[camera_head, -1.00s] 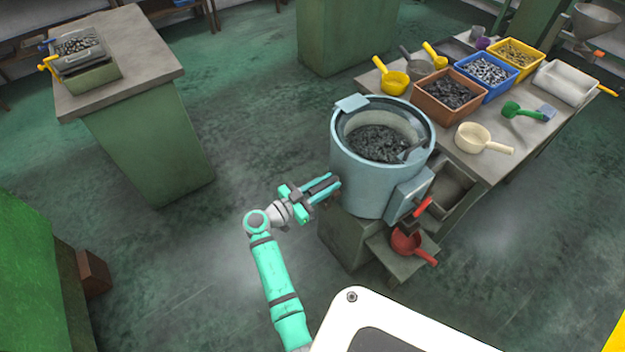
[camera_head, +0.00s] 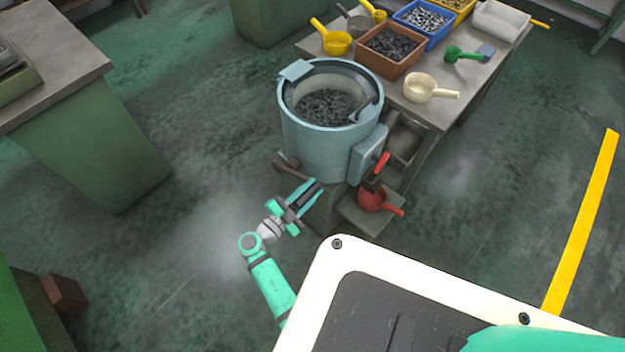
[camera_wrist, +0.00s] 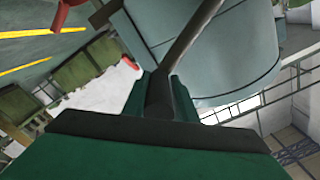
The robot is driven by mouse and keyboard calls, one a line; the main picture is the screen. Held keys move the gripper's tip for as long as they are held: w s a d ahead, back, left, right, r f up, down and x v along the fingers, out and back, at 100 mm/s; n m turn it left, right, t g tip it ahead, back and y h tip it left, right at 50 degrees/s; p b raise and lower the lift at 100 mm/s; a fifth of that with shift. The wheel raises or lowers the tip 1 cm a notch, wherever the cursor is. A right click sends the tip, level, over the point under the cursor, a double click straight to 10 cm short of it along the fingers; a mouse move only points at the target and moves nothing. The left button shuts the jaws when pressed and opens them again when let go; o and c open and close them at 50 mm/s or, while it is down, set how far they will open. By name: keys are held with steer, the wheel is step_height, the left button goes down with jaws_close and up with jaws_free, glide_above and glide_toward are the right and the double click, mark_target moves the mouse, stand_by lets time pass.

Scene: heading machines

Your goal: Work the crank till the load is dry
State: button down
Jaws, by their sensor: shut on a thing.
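A blue-grey round drum (camera_head: 315,140) stands on a green base, its open top showing a load of dark small pieces (camera_head: 327,106). A brown crank (camera_head: 288,166) shows at the drum's lower left side. My gripper (camera_head: 312,190) is beside the drum, low on its left. In the wrist view my gripper (camera_wrist: 160,98) is shut on a dark bar (camera_wrist: 190,38), apparently the crank, that runs up across the drum's wall (camera_wrist: 232,60). I cannot tell whether the load is dry.
A box with a red handle (camera_head: 382,163) sits on the drum's right side, above a red scoop (camera_head: 371,199) on a low shelf. A bench behind holds a brown bin (camera_head: 388,58), a blue bin (camera_head: 424,24) and a cream scoop (camera_head: 420,88). The floor left of the drum is clear.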

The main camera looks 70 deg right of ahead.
steer(key=shift+s+a+f, duration=0.1)
steer(key=shift+s+f, duration=0.05)
steer(key=shift+f, duration=0.45)
steer(key=shift+s+f, duration=0.15)
steer(key=shift+f, duration=0.7)
steer(key=c, duration=1.5)
jaws_free()
steer(key=shift+w, duration=0.1)
steer(key=v, duration=1)
steer(key=shift+a, duration=0.4)
